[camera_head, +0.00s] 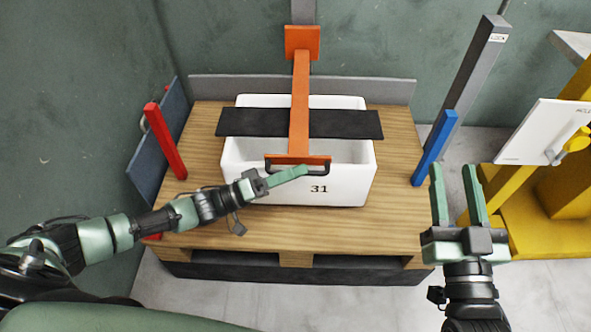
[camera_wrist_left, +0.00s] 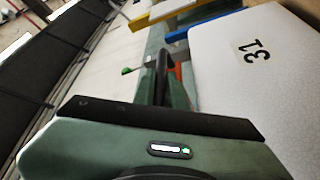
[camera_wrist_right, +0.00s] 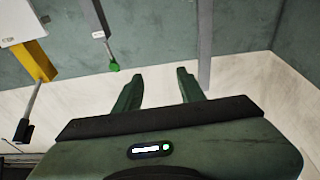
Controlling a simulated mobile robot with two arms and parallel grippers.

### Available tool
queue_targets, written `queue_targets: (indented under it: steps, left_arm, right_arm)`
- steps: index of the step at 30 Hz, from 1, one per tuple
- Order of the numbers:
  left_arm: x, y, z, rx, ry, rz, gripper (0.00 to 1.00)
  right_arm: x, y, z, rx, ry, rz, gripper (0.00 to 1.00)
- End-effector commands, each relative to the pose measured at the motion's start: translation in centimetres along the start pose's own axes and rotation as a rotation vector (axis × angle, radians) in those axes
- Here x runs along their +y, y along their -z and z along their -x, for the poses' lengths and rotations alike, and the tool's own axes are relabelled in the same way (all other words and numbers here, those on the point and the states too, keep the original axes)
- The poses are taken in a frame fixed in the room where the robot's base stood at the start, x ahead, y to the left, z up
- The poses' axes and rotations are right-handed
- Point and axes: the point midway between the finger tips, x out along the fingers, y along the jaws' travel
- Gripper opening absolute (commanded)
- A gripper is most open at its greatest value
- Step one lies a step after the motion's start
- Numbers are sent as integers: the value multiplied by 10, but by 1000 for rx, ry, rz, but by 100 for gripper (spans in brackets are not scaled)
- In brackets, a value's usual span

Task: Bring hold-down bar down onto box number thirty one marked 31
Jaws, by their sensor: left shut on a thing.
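The white box marked 31 (camera_head: 349,190) stands on a wooden pallet top. The hold-down bar has an orange arm (camera_head: 300,100) and a black cross plate (camera_head: 345,124) that lies across the box's open top. A black handle (camera_head: 325,168) hangs at the front end of the orange arm, at the box's front rim. My left gripper (camera_head: 300,172) is shut on this handle, in front of the box. In the left wrist view the box (camera_wrist_left: 250,85) fills the right side. My right gripper (camera_head: 457,190) is open and empty, right of the pallet; its fingers show in the right wrist view (camera_wrist_right: 160,90).
The wooden top (camera_head: 395,190) has a red post (camera_head: 166,142) at the left and a blue post (camera_head: 433,148) at the right. A grey post (camera_head: 475,70) rises behind. A yellow machine with a white panel (camera_head: 540,130) stands at the far right.

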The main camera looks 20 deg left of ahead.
Motion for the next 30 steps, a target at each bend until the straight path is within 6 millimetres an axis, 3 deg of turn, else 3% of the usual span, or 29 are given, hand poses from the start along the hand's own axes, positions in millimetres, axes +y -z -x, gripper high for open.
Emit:
queue_targets:
  steps: [11,12,13,23,30]
  left_arm:
    - [-2,-2,1,-2,2,0,0]
    - [-2,-1,1,-2,2,0,15]
    - [-2,-1,1,-2,2,0,22]
    - [-1,0,2,-1,1,0,22]
    - [-1,0,34,-1,6,0,22]
  right_arm:
    - [0,3,0,15,1,-1,40]
    - [0,3,0,15,1,-1,40]
    - [0,3,0,15,1,-1,40]
    - [0,3,0,14,0,0,40]
    - [2,-17,2,-97,-4,2,40]
